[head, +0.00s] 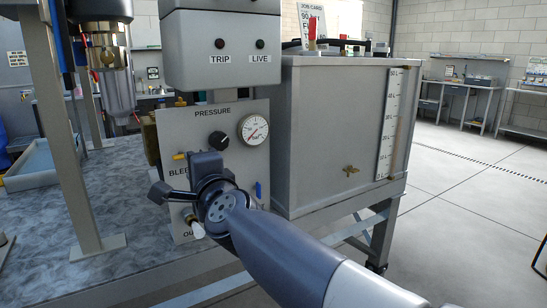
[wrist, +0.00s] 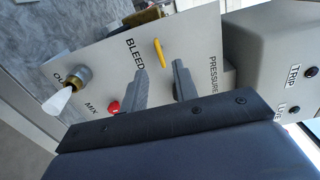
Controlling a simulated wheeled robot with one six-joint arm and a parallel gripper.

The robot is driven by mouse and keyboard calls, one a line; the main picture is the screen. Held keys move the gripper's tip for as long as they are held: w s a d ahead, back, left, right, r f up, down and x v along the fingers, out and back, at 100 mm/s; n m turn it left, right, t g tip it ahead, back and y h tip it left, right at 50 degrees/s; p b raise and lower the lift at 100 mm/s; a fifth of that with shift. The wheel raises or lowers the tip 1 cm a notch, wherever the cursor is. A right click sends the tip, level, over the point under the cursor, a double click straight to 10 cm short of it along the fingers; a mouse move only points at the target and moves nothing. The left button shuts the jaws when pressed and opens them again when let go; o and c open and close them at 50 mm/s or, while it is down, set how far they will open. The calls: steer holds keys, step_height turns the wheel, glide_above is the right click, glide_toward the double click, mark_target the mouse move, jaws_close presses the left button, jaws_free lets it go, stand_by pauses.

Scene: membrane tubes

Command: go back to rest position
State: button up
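My gripper (wrist: 158,88) is in front of the grey control panel (wrist: 203,55), its two dark fingers apart with nothing seen between them. In the head view my gripper (head: 180,178) covers the panel's lower middle. The panel (head: 180,125) carries a black knob (head: 219,140), a round gauge (head: 253,129) and a yellow lever (head: 180,156). In the wrist view the yellow lever (wrist: 159,52) is by the BLEED label, beyond the fingers. A red button (wrist: 113,107) is by MIX, close to the left finger. Whether a finger touches the panel cannot be told.
A white-tipped outlet (wrist: 62,98) sticks out by OUT. A grey box (head: 220,50) marked TRIP and LIVE sits above the panel. A large grey tank (head: 330,130) stands to the right. A metal post (head: 62,130) rises at left. Open floor (head: 460,200) lies right.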

steer(key=w+a+n, duration=0.1)
steer(key=n, duration=0.2)
steer(key=w+a+n+p, duration=0.1)
steer(key=w+n, duration=0.1)
steer(key=n, duration=0.1)
steer(key=w+a+n, duration=0.1)
steer(key=n, duration=0.3)
steer(key=shift+w, duration=0.35)
stand_by(0.3)
